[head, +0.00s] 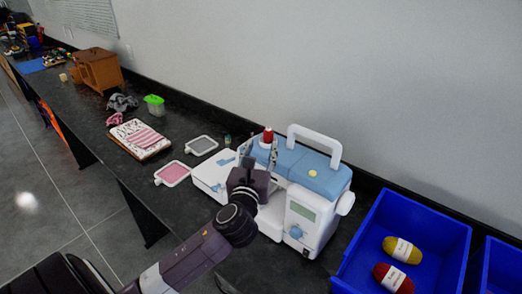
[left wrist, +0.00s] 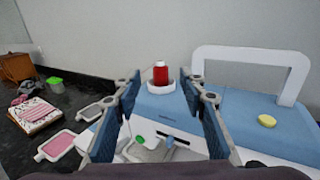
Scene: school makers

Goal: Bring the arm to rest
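My left gripper (head: 258,158) is in front of the blue and white sewing machine (head: 318,172), near the red thread spool (head: 268,134) on its top. In the left wrist view my left gripper (left wrist: 158,85) has its two fingers wide apart. The red spool (left wrist: 160,72) shows between and beyond the fingertips, standing on its white holder on the machine. Nothing shows held between the fingers. Whether the fingers touch the machine I cannot tell. My right gripper is not in view.
A blue bin (head: 345,270) with a yellow and a red yarn ball stands right of the machine. Left are two small framed pads (head: 172,174), a notebook with pink striped cloth (head: 140,139), a green-lidded container (head: 154,104) and a wooden cabinet (head: 98,70). A wall runs behind the black counter (head: 190,125).

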